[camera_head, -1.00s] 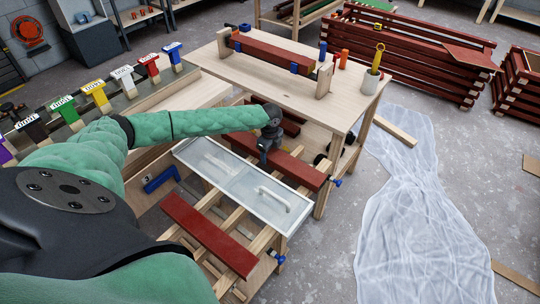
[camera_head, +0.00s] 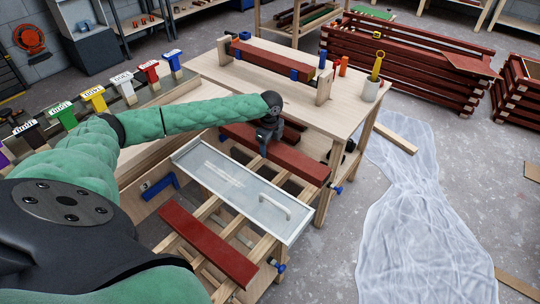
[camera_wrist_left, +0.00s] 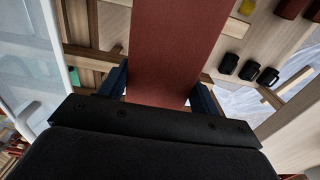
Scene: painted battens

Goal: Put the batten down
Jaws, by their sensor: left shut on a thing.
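My left gripper (camera_head: 264,148) is shut across the middle of a dark red batten (camera_head: 300,163). In the left wrist view the batten (camera_wrist_left: 175,45) runs away between the two dark fingers (camera_wrist_left: 160,90). The batten lies level, beyond the glass-like tray with a white handle (camera_head: 250,192) and in front of the bench; I cannot tell whether it touches the wooden rails below. Another red batten (camera_head: 205,243) rests across the near rails (camera_head: 238,222). My right gripper is out of view.
Crumpled clear sheeting (camera_head: 405,220) covers the floor at right. Stacked red crates (camera_head: 410,60) stand behind.

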